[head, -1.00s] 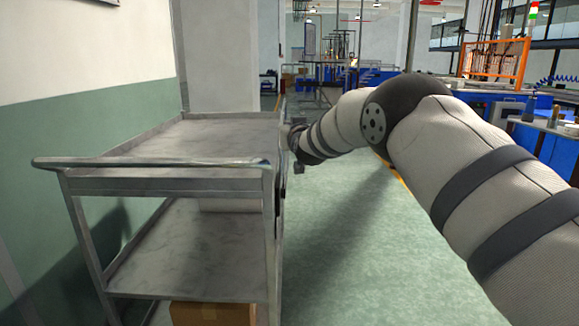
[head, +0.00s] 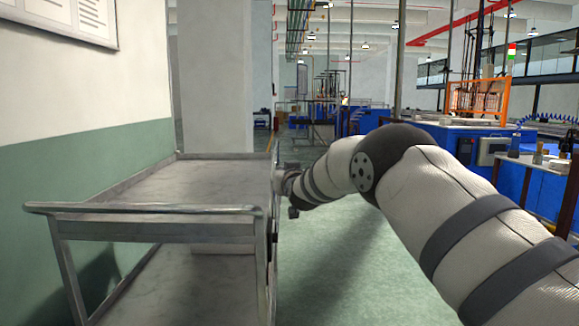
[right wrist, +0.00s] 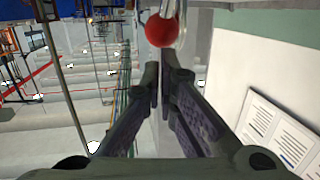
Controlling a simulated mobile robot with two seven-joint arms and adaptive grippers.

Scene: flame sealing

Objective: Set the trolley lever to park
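The grey metal trolley (head: 165,230) stands at the left in the head view, with its rail handle toward me. A red ball knob (right wrist: 161,30) on a metal stem shows at the top middle of the right wrist view; it looks like the lever's end. My right gripper (right wrist: 160,72) has its fingertips drawn together just short of the knob, with nothing visible between them. Whether they touch the knob is unclear. In the head view my right arm reaches along the trolley's right side, and the gripper's tips are hard to make out there. My left gripper is not in view.
A green and white wall (head: 90,160) runs along the trolley's left side. A pale pillar (head: 213,85) stands beyond it. Green floor (head: 345,270) is open to the trolley's right. Blue workstations (head: 475,165) stand farther right.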

